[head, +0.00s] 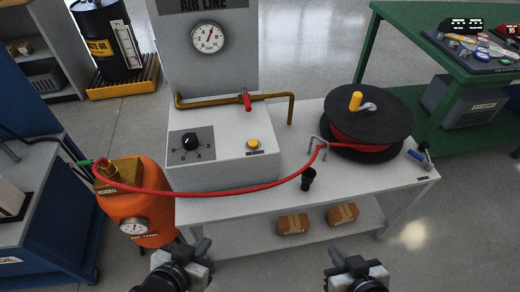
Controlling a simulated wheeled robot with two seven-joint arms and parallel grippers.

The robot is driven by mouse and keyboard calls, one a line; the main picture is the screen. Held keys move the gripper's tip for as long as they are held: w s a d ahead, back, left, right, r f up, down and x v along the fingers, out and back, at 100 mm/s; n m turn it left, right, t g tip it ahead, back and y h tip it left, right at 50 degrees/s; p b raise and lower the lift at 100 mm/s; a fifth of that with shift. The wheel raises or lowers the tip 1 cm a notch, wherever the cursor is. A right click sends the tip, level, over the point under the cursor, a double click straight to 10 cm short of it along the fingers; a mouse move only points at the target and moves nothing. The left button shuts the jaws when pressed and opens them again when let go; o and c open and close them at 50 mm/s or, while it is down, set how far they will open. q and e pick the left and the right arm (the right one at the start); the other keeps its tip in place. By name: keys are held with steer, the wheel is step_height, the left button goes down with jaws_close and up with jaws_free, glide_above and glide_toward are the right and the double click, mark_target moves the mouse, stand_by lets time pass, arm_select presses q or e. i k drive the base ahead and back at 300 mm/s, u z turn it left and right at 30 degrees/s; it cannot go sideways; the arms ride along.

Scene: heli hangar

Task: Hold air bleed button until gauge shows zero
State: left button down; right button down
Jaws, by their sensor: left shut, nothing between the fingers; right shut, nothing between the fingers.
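A yellow push button (253,144) sits on top of the white console box (220,176), with a small dark label below it that I cannot read. The round white gauge (208,38) is on the grey "AIR LINE" panel behind the box. Its needle points upward and slightly right; the numbers are too small to read. My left gripper (198,249) is shut and empty at the bottom of the view, in front of the bench and well short of the button. My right gripper (335,254) is shut and empty further right, also in front of the bench.
A black rotary knob (190,143) and a brass pipe with a red valve handle (246,98) are near the button. A red hose (240,190) runs from the orange air tank (135,205) across the box front to a black reel (365,115). A black cup (308,179) stands on the bench.

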mark_target(252, 144)
steer(key=k, duration=0.5)
steer(key=z, duration=0.7)
steer(key=i, duration=0.75)
steer(key=u, duration=0.15)
